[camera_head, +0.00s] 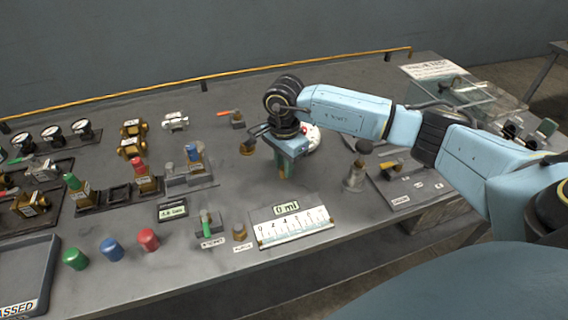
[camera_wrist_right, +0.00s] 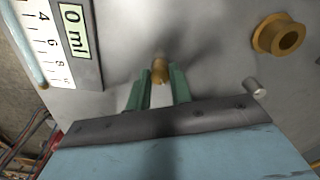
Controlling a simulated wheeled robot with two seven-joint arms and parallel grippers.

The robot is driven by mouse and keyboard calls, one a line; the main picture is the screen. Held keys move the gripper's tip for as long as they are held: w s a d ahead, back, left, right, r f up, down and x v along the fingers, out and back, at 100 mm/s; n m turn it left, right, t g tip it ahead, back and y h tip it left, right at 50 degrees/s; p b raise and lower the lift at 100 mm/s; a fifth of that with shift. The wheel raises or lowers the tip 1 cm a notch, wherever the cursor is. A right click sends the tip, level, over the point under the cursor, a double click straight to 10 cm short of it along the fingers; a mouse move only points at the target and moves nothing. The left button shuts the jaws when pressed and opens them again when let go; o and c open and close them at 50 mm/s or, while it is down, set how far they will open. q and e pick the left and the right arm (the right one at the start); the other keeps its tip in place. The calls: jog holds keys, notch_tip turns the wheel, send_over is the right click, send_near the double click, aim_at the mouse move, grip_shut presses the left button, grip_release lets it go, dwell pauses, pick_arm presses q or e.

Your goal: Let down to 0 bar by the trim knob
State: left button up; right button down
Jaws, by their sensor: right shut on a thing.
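My right gripper (camera_head: 284,172) is over the middle of the bench, pointing down. In the right wrist view its two green fingers (camera_wrist_right: 159,88) are shut on a small brass knob (camera_wrist_right: 160,68), which I take for the trim knob. In the head view the gripper mostly hides this knob. A small display (camera_head: 172,211) stands to the left of the gripper; its digits are too small to read surely. A white round thing (camera_head: 314,140) with a red mark, perhaps a dial, is partly hidden behind the gripper. My left gripper is not in view.
A ruled scale (camera_head: 292,229) with a 0 ml display (camera_head: 286,208) lies in front of the gripper. A brass ring (camera_wrist_right: 279,36) is near the fingers. Green, blue and red caps (camera_head: 111,249) stand front left. Valves and three dials (camera_head: 52,133) fill the left. A yellow rail (camera_head: 215,80) runs behind.

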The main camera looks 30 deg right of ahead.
jog(key=m, duration=0.3)
jog(key=shift+m, duration=0.4)
jog(key=m, duration=0.3)
jog(key=shift+m, duration=0.3)
jog(key=m+p, duration=0.1)
jog(key=m, duration=0.2)
jog(key=shift+m, duration=0.4)
jog(key=m, duration=0.2)
jog(key=shift+r+m+p, duration=0.1)
jog(key=shift+m+p, duration=0.2)
jog(key=shift+p, duration=0.1)
jog(key=m, duration=0.2)
jog(key=shift+m+p, duration=0.4)
jog(key=m+p, duration=0.1)
jog(key=m, duration=0.1)
jog(key=shift+m, duration=0.3)
pick_arm(q)
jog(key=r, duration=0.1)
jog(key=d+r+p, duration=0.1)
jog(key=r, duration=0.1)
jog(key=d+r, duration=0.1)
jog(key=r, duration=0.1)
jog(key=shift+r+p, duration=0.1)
jog(key=shift+p, duration=0.25)
pick_arm(e)
jog(key=m, duration=0.4)
jog(key=shift+m, duration=0.4)
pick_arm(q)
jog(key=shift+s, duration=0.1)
